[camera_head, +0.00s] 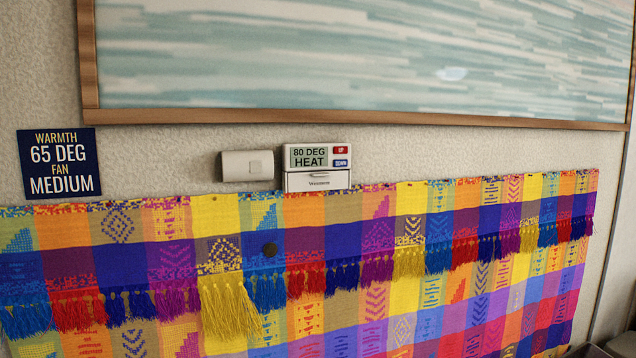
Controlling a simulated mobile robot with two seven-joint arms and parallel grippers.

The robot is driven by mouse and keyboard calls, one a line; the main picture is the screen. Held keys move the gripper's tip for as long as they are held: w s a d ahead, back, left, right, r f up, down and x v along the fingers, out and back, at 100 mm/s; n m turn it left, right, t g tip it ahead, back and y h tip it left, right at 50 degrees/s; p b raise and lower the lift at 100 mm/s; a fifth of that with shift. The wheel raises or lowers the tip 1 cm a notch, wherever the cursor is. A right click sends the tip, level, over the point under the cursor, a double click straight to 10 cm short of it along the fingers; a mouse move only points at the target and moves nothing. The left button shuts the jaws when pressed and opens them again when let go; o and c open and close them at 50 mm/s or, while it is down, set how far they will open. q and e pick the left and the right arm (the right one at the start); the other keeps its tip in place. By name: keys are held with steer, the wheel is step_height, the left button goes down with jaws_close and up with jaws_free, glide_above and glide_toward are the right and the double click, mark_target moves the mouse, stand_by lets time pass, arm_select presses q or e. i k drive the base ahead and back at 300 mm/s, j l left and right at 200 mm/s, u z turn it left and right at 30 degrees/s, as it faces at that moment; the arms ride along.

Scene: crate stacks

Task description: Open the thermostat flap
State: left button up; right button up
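The thermostat (290,160) is a small white box on the wall, in the middle of the view. Its screen reads "80 DEG HEAT". A red UP button (341,150) and a blue DOWN button (341,163) sit right of the screen. The white flap (317,184) below the screen appears shut, with small lettering on its front. What lies behind it is hidden. Neither of my grippers is in view.
A blank white box (247,166) is on the wall left of the thermostat. A dark sign (59,164) reads "WARMTH 65 DEG FAN MEDIUM". A wood-framed picture (360,117) hangs above.

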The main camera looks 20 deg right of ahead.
mark_target(322, 180)
steer(key=z, duration=2.1)
steer(key=k+j+z, duration=0.15)
steer(key=k+j, duration=0.3)
steer(key=j, duration=0.1)
